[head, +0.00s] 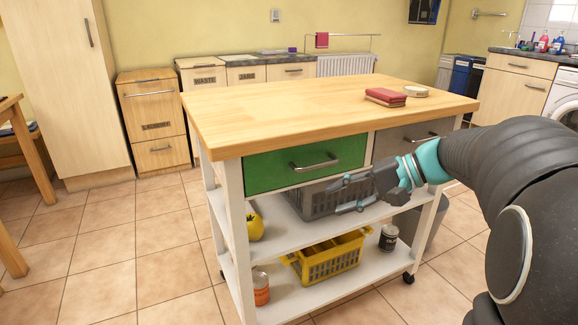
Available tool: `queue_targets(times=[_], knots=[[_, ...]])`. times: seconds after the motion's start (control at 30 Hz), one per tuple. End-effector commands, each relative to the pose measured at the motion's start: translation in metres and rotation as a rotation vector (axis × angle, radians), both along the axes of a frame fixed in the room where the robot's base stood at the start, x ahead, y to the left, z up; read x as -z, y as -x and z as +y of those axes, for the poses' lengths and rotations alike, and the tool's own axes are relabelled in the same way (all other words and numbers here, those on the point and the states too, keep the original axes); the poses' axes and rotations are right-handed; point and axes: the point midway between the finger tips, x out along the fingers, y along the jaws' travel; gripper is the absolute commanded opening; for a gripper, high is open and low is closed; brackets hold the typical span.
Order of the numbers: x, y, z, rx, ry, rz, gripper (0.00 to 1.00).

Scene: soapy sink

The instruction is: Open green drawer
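The green drawer (268,174) is in the left half of the island's front, just under the wooden top. It looks shut, flush with the frame. Its metal bar handle (315,165) runs across the middle of the drawer front. My gripper (343,194) is in front of the island, a little below and right of the handle in the picture. It points left with its two fingers spread apart and nothing between them. It appears apart from the handle, though its exact depth is hard to tell. My arm comes in from the right.
A grey drawer (391,144) sits right of the green one. Below are a dark crate (310,204), a yellow basket (330,262) and cans on open shelves. Red books (385,96) and a round item (416,91) lie on the wooden top (290,105).

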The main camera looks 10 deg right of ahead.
Motion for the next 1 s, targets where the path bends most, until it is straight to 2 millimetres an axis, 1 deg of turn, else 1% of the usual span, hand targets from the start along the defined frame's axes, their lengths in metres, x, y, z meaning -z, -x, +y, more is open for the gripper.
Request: queue_targets(times=[0.03, 0.1, 0.2, 0.3, 0.43, 0.53, 0.63, 1.0], knots=[[0.002, -0.016, -0.018, 0.024, -0.071, -0.016, 0.37], [-0.005, -0.032, -0.038, 0.045, -0.163, -0.051, 0.37], [-0.013, -0.048, -0.065, 0.072, -0.263, -0.104, 0.37], [-0.019, -0.058, -0.084, 0.089, -0.327, -0.144, 0.37], [-0.023, -0.063, -0.094, 0.097, -0.363, -0.172, 0.37], [-0.023, -0.067, -0.089, 0.096, -0.369, -0.176, 0.37], [-0.022, -0.072, -0.077, 0.096, -0.368, -0.176, 0.37], [-0.012, -0.101, -0.016, 0.094, -0.367, -0.172, 0.37]])
